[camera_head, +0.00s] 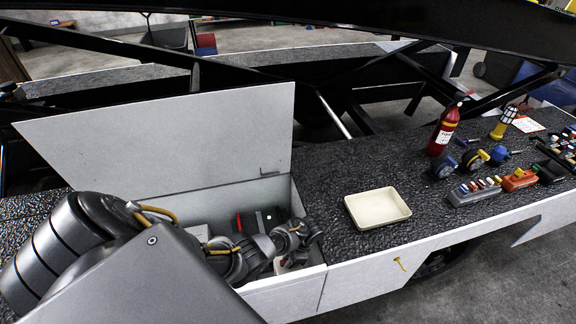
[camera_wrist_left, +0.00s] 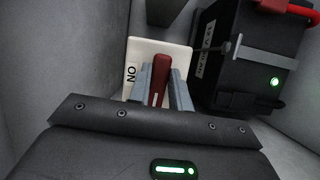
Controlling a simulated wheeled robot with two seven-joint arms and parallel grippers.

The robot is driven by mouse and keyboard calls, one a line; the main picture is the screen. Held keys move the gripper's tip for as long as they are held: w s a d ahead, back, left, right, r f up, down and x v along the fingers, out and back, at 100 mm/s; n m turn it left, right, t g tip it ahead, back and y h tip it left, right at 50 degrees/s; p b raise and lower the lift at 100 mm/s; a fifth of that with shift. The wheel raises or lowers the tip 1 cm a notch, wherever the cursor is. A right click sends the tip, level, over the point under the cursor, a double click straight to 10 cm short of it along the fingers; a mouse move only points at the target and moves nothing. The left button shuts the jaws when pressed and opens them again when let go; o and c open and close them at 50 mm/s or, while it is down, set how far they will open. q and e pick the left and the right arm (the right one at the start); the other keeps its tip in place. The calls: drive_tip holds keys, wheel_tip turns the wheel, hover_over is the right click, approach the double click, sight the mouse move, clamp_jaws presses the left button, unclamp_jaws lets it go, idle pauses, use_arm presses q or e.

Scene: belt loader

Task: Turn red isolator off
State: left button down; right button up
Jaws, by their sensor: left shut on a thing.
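The red isolator handle (camera_wrist_left: 159,78) stands up from a white plate (camera_wrist_left: 178,57) in the left wrist view. The plate carries black lettering reading "ON" on its left side. My left gripper (camera_wrist_left: 160,88) is shut on the red handle, with one grey finger on each side of it. In the head view my left gripper (camera_head: 290,258) reaches down inside the open compartment (camera_head: 272,188), and the handle is hidden there. My right gripper is in neither view.
A black box (camera_wrist_left: 238,62) with a green light and a red lead stands close beside the plate. The raised grey lid (camera_head: 165,145) backs the compartment. A cream tray (camera_head: 378,208), a red extinguisher (camera_head: 444,130) and several tools lie on the deck to the right.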

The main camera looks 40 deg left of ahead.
use_arm(q)
drive_tip(key=shift+n, duration=0.3)
idle(0.4)
drive_tip(key=c, duration=1.3)
unclamp_jaws()
drive_tip(key=shift+r, duration=0.1)
drive_tip(key=shift+w+d+r, duration=0.1)
drive_tip(key=shift+w+r, duration=0.1)
drive_tip(key=shift+r, duration=0.15)
drive_tip(key=p+v, duration=0.1)
drive_tip(key=v, duration=0.8)
drive_tip(key=shift+w+r, duration=0.15)
drive_tip(key=shift+r, duration=0.25)
